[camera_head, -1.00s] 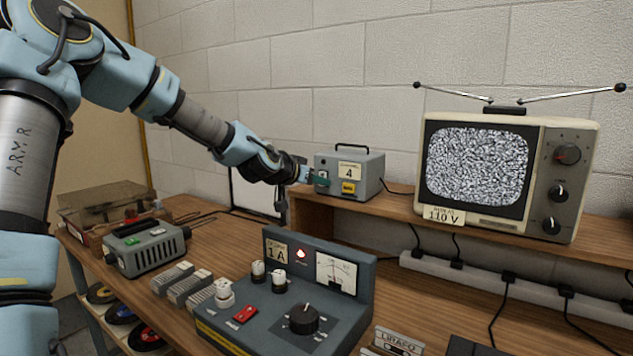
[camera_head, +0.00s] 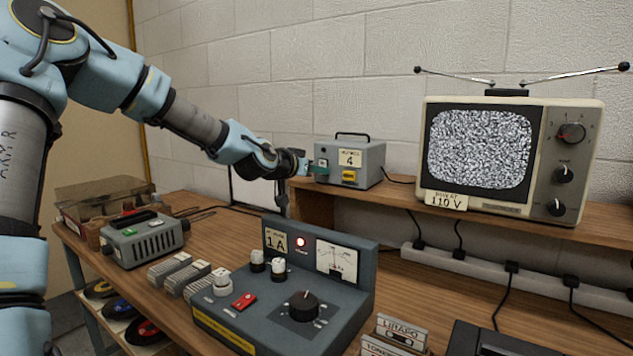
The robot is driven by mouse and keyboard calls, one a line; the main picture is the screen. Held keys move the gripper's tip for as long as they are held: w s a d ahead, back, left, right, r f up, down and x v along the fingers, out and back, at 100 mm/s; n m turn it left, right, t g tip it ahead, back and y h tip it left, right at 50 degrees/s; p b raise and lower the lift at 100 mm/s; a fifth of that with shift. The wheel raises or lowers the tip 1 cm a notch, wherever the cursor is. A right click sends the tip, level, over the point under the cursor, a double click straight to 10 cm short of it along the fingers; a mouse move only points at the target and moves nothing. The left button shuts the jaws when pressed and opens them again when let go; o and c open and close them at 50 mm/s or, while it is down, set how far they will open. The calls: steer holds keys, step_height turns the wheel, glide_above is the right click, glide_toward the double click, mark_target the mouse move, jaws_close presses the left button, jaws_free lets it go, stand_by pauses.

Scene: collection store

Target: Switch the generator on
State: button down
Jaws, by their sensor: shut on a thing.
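A grey box with a black handle (camera_head: 372,160) stands on the raised shelf, with a tag reading 4 and a yellow label on its front. I cannot tell for certain whether it is the generator. My gripper (camera_head: 314,168) is at the left part of its front, shut on a small part there that the jaws mostly hide. A blue-grey console (camera_head: 258,318) stands on the bench below, with a 1 A tag, a lit red lamp, a dial meter, a red switch and a black knob.
A television (camera_head: 484,155) showing static, tagged 110 V, stands right of the box. A ribbed grey unit with a green button (camera_head: 145,245) sits at the left. Small grey blocks (camera_head: 185,277), cassettes (camera_head: 400,334) and a power strip (camera_head: 470,270) lie around the console.

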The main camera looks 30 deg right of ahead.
steer(key=h+b, duration=0.1)
steer(key=b, duration=0.2)
steer(key=shift+f+t, duration=0.35)
steer(key=shift+t, duration=0.05)
steer(key=shift+r+h, duration=0.15)
steer(key=shift+h, duration=0.15)
steer(key=c, duration=0.6)
jaws_free()
steer(key=shift+c, duration=0.2)
steer(key=p+v, duration=0.1)
steer(key=v, duration=0.9)
steer(key=shift+s+a+p, duration=0.15)
steer(key=shift+a+p, duration=0.2)
